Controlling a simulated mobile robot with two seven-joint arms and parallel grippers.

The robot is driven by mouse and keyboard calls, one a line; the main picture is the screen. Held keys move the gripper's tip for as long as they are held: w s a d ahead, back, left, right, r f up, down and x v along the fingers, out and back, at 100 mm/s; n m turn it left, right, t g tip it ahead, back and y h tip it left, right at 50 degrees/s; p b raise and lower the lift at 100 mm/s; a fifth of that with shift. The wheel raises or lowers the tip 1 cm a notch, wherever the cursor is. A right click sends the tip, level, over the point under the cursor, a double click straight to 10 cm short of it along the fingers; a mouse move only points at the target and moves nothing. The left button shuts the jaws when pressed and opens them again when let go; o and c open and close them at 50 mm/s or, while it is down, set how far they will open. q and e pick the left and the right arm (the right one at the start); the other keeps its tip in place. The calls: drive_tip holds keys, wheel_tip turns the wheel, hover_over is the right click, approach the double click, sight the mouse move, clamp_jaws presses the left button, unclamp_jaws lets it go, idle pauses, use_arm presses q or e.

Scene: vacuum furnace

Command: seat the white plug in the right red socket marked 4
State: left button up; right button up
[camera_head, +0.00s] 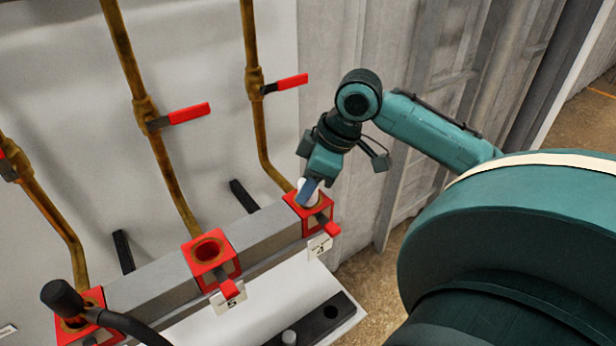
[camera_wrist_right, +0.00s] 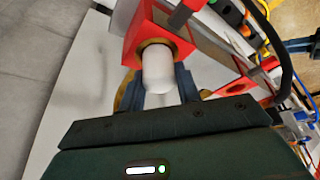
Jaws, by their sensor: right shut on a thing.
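The white plug (camera_wrist_right: 158,72) shows in the right wrist view between the blue fingers of my right gripper (camera_wrist_right: 158,92), which is shut on it. One end of the plug meets the brass ring of the right red socket (camera_wrist_right: 140,40); how deep it sits cannot be told. In the head view my right gripper (camera_head: 308,190) is over that socket (camera_head: 318,222), at the right end of the grey bar. The plug (camera_head: 312,184) shows there only partly, behind a finger. The socket's small tag (camera_head: 319,246) is hard to read. My left gripper is not in view.
A middle red socket (camera_head: 208,252) with a tag reading 5 is empty. A black plug with a cable (camera_head: 62,298) stands at the left red socket (camera_head: 80,325). Brass pipes with red valve handles (camera_head: 182,114) run down the wall behind. A white ledge (camera_head: 280,300) lies in front.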

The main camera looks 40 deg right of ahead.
drive_tip(key=shift+f, duration=0.3)
idle(0.4)
drive_tip(key=o, duration=1.1)
drive_tip(key=p+v, duration=0.1)
drive_tip(key=v, duration=1.2)
drive_tip(key=shift+r, duration=0.1)
drive_tip(key=shift+s, duration=0.1)
